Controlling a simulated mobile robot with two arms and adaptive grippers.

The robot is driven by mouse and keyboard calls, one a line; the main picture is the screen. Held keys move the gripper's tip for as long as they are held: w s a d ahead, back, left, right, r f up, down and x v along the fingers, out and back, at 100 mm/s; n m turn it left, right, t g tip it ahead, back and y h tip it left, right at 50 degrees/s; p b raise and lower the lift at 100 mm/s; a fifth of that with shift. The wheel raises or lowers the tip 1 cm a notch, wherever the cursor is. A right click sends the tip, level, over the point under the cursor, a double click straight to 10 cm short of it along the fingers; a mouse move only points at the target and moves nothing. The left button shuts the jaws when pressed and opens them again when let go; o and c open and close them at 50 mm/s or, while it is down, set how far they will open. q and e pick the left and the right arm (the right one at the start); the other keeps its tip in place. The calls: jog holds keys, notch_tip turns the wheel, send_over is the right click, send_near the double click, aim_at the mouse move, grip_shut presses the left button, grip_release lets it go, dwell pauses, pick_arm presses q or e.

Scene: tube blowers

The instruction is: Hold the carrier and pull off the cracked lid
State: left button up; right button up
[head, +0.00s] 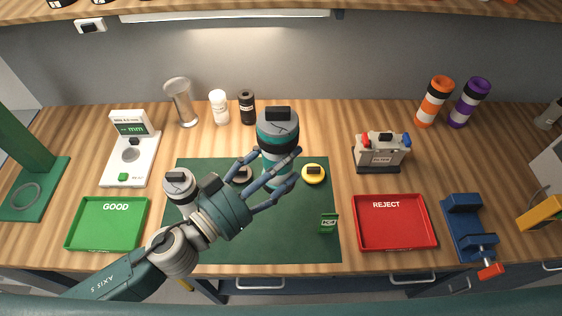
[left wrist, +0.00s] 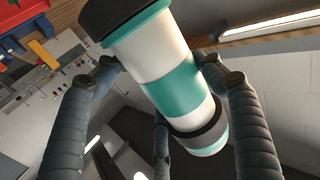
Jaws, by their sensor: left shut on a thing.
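The carrier (head: 271,136) is a white and teal tube with dark bands, upright in the head view. Its grey lid (head: 268,121) has a black grip on top and fine dark crack lines. My left gripper (head: 276,167) is shut around the carrier's lower part, below the lid. In the left wrist view the carrier (left wrist: 175,85) lies slantwise between the dark fingers, with both ends showing. I cannot tell surely whether its bottom touches the mat. My right gripper is in neither view.
On the green mat (head: 300,240) are a grey-capped piece (head: 180,180), a yellow lid (head: 314,173) and a green card (head: 329,223). A green GOOD tray (head: 107,243) stands left; a red REJECT tray (head: 396,237), blue vise (head: 463,222) and CLEAN box (head: 380,157) stand right.

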aim_at(273, 184)
pick_arm(q)
jog(key=shift+f+b, duration=1)
jog(key=shift+f, duration=0.05)
jog(key=shift+f+b, duration=1.7)
jog(key=shift+f, duration=0.15)
jog(key=shift+f+b, duration=2.2)
jog(key=shift+f, duration=0.4)
jog(key=shift+f+b, duration=3.5)
jog(key=shift+f, duration=0.8)
